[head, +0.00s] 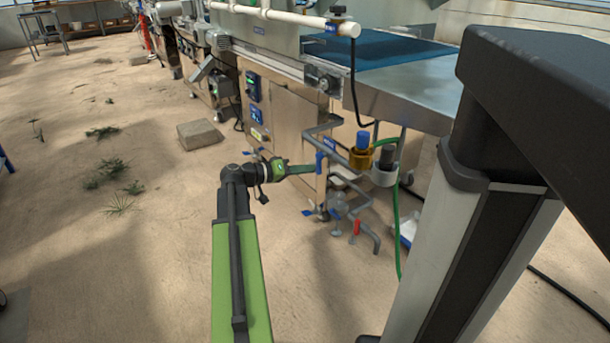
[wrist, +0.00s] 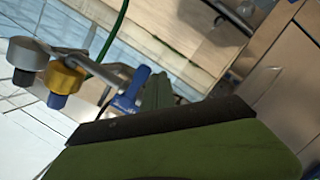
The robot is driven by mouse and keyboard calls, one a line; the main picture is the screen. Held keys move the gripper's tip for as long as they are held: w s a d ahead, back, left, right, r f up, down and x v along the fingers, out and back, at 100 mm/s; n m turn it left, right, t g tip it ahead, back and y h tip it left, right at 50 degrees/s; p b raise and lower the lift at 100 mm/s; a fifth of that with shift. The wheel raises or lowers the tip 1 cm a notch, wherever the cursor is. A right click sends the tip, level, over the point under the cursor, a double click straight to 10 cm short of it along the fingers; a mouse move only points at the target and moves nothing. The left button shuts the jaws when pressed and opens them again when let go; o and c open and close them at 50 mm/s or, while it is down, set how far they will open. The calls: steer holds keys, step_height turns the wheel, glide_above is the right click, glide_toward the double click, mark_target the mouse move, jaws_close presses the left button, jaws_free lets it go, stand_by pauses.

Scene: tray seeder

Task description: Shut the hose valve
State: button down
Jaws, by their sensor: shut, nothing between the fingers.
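A blue valve lever (head: 320,162) stands upright on the pipework at the machine's front, in the head view. My gripper (head: 310,169) is shut and empty, with its tip right beside this lever on the left. In the wrist view the blue lever (wrist: 132,88) shows close beside my green fingertips (wrist: 157,92); I cannot tell whether they touch. A green hose (head: 397,225) hangs down near the pipework. Which handle belongs to the hose is not clear. A red handle (head: 357,229) sits lower on the pipes.
A brass-coloured unit with a blue top (head: 361,152) and a grey unit (head: 384,168) stand right of the lever. The steel machine cabinet (head: 285,118) is behind. A concrete block (head: 200,134) lies on the floor at left. The floor left of my arm is mostly open.

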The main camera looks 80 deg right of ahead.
steer(key=shift+f, duration=0.1)
steer(key=w+a, duration=0.2)
steer(key=w, duration=0.9)
steer(key=shift+w, duration=0.25)
